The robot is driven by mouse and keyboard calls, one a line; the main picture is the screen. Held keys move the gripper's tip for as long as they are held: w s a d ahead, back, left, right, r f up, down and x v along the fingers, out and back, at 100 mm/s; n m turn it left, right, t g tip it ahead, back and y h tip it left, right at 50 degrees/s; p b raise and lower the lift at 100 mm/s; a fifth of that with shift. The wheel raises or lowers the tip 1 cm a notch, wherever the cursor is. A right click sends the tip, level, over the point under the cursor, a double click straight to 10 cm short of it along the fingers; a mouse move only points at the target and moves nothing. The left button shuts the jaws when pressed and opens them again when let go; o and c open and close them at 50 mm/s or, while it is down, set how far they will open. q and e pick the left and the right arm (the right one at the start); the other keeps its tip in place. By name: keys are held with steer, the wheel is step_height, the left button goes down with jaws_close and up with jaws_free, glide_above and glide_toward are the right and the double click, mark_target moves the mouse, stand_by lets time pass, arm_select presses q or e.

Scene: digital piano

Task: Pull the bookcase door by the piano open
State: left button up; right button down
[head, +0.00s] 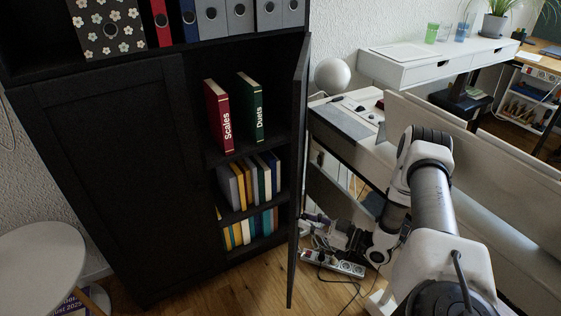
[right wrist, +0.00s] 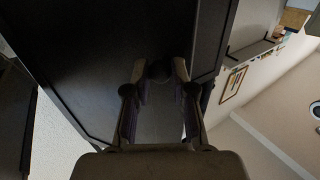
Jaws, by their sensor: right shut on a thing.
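The black bookcase (head: 110,170) stands at the left in the head view. Its right door (head: 299,130) is swung well open and shows nearly edge-on. Its left door (head: 135,180) is closed. My right gripper (head: 312,218) is at the outer face of the open door, low down. In the right wrist view the dark door panel (right wrist: 85,50) fills much of the picture, and my right gripper (right wrist: 160,80) has its fingers either side of a dark round knob (right wrist: 159,71), shut on it. The knob is hidden in the head view. My left gripper is not in view.
Inside the bookcase stand a red book (head: 218,117), a green book (head: 250,108) and several others. The white piano (head: 480,170) is at the right. A power strip (head: 333,263) with cables lies on the floor near the door. A round white stool (head: 40,255) stands at lower left.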

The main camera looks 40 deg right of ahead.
steer(key=s+d+p, duration=0.1)
steer(key=s+d, duration=0.2)
steer(key=d, duration=0.2)
steer(key=shift+s+d+r, duration=0.25)
steer(key=shift+r, duration=0.1)
steer(key=c, duration=1.1)
jaws_free()
steer(key=shift+o, duration=0.6)
steer(key=shift+w+f, duration=0.25)
steer(key=shift+f, duration=0.05)
steer(key=shift+s, duration=0.25)
